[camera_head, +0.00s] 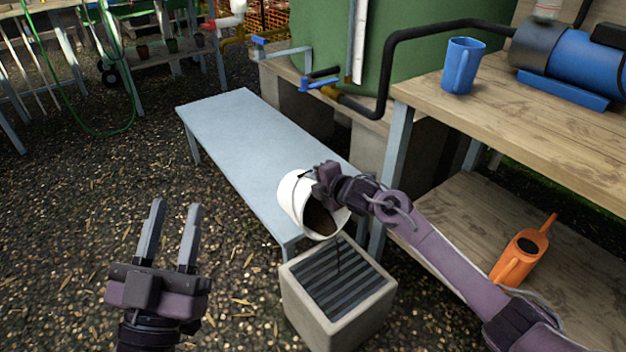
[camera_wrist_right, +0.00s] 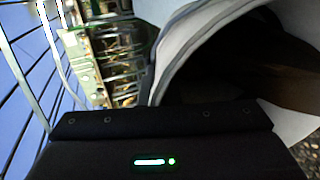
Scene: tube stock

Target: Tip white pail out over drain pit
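The white pail (camera_head: 292,196) is tilted, its mouth facing down and to the right, with dark brown contents inside. My right gripper (camera_head: 318,182) is at the pail's rim and appears shut on it; its fingertips are hidden. In the right wrist view the pail (camera_wrist_right: 215,35) fills the upper right, close to the gripper. The drain pit (camera_head: 338,317) is a square concrete box with a dark slatted grate, just below the pail's mouth. A thin dark streak shows between mouth and grate. My left gripper (camera_head: 172,235) is open and empty above the gravel, left of the pit.
A light grey bench (camera_head: 235,130) stands behind the pail. A wooden workbench (camera_head: 500,100) at right holds a blue jug (camera_head: 462,67) and a blue pump (camera_head: 570,65). An orange watering can (camera_head: 522,255) sits on its lower shelf.

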